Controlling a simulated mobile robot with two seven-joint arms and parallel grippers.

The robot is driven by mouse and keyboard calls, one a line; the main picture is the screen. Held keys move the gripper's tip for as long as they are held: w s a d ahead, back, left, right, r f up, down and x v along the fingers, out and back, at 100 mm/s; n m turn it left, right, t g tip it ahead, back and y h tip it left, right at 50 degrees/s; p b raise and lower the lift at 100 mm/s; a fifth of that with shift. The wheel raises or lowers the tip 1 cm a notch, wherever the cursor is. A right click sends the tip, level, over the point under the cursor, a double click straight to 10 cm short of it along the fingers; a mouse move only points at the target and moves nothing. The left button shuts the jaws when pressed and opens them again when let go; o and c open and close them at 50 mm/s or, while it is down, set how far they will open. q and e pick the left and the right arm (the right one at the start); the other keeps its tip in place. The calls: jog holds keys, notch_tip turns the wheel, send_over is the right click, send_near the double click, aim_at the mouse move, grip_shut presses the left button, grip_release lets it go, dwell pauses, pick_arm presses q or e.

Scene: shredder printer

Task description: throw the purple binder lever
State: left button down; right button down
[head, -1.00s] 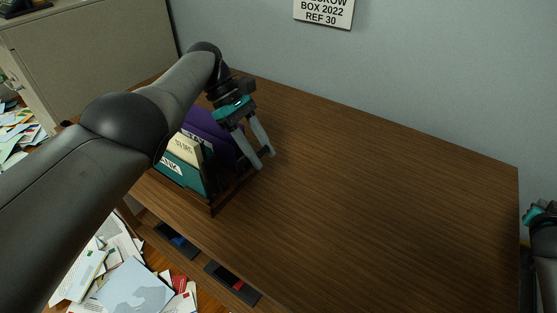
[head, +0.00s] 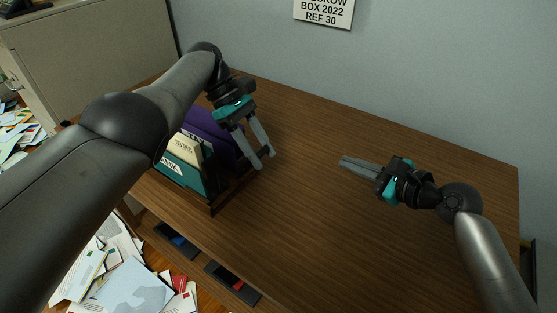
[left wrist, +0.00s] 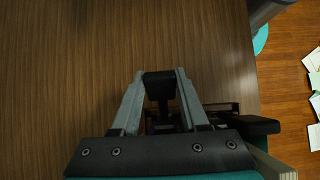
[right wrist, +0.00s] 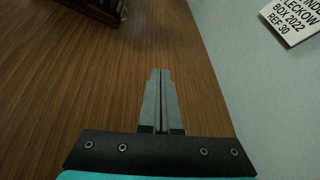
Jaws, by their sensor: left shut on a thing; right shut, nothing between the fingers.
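The purple binder (head: 203,124) stands upright in a dark desktop rack (head: 230,193), partly hidden by my left arm. My left gripper (head: 265,160) reaches down over the rack's right end, beside the binder. In the left wrist view its fingers (left wrist: 160,76) are shut on a black lever-like part (left wrist: 159,86); the frames do not fully show how this part joins the binder. My right gripper (head: 342,162) is shut and empty over the middle of the desk, pointing left toward the rack. Its closed fingers also show in the right wrist view (right wrist: 160,75).
A cream folder (head: 186,148) and a teal folder (head: 180,172) stand in front of the purple binder. The wooden desk (head: 400,145) is clear to the right of the rack. A wall stands behind it. Scattered papers (head: 120,285) lie on the floor at lower left.

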jog(key=s+a+m+g+y, duration=0.25)
jog(key=s+a+y, duration=0.2)
jog(key=s, duration=0.25)
jog(key=shift+t, duration=0.25)
jog(key=x, duration=0.9)
jog(key=shift+w+a+f, duration=0.1)
jog(key=shift+w+f, duration=0.05)
jog(key=shift+w, duration=0.05)
jog(key=shift+w+a+r, duration=0.5)
jog(key=shift+w+a, duration=0.05)
jog(key=shift+a, duration=0.3)
jog(key=shift+w+a+r, duration=0.55)
jog(key=shift+a, duration=0.25)
